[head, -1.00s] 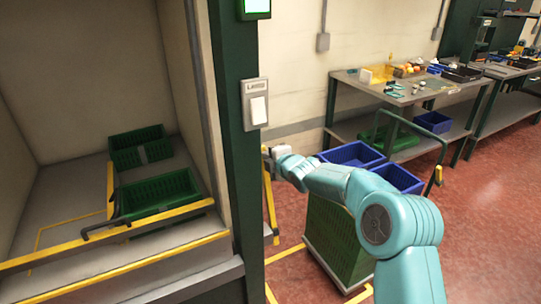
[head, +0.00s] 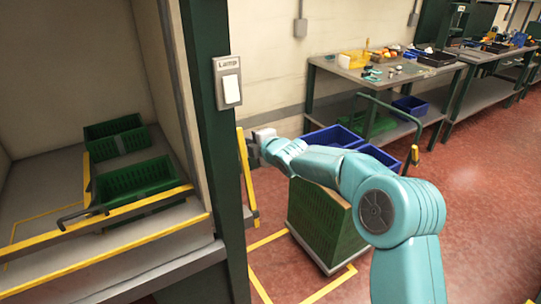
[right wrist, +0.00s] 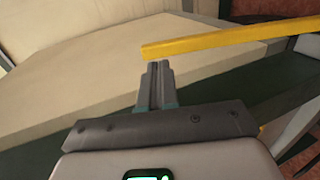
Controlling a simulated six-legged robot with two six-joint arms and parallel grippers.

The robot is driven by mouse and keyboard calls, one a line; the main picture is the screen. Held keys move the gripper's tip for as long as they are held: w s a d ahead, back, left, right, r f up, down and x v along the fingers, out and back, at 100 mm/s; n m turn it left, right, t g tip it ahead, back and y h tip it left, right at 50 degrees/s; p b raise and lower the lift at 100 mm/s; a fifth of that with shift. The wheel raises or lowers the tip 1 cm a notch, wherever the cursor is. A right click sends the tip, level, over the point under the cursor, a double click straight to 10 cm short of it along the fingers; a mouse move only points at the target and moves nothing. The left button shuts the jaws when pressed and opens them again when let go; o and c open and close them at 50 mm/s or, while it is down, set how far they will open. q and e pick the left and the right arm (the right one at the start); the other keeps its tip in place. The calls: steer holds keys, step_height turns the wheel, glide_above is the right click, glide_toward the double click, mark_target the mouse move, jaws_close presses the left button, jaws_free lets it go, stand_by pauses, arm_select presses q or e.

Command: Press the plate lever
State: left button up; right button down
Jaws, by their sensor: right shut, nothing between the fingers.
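A pale wall plate marked Lamp (head: 219,70) with a white rocker (head: 231,90) is on the dark green post. A dark bent handle (head: 82,213) lies along the yellow rail of the booth at left. I cannot tell which part is the plate lever. My right gripper (head: 261,134) is beside a yellow upright bar (head: 246,180), below and right of the Lamp plate. In the right wrist view its fingers (right wrist: 158,68) are shut and empty, just under a yellow bar (right wrist: 230,40). Contact with the bar cannot be told. My left gripper is not in view.
Two green crates (head: 138,178) sit in the booth. Right of the post, a green crate stack (head: 320,222) and blue bins (head: 330,139) stand on a cart with a handle. Workbenches (head: 330,66) line the wall. Red floor at right is clear.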

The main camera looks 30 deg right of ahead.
steer(key=shift+b+v, duration=1.45)
steer(key=shift+v, duration=3.2)
steer(key=s+a+f+m+g+y, duration=0.1)
steer(key=s+a+f+m+g, duration=0.15)
steer(key=f, duration=0.65)
steer(key=s+a+f+m+g, duration=0.2)
steer(key=s+a+f+m, duration=0.2)
steer(key=f, duration=0.5)
steer(key=s+a+f+m+g+y, duration=0.1)
steer(key=s+a+f+m+g, duration=0.15)
steer(key=f, duration=0.75)
steer(key=s+a+f+m+g, duration=0.2)
steer(key=s+f+m, duration=0.2)
steer(key=s, duration=0.5)
steer(key=s+a+f+m+g+p, duration=0.1)
steer(key=s+a+f+m+g, duration=0.1)
steer(key=s+f, duration=0.4)
steer(key=s+a+f+m+g, duration=0.3)
steer(key=s+a+f+m, duration=0.1)
steer(key=s, duration=0.8)
steer(key=shift+s+f+m+y, duration=0.35)
steer(key=shift+f+m, duration=0.3)
steer(key=shift+m, duration=0.35)
steer(key=shift+w+a, duration=0.15)
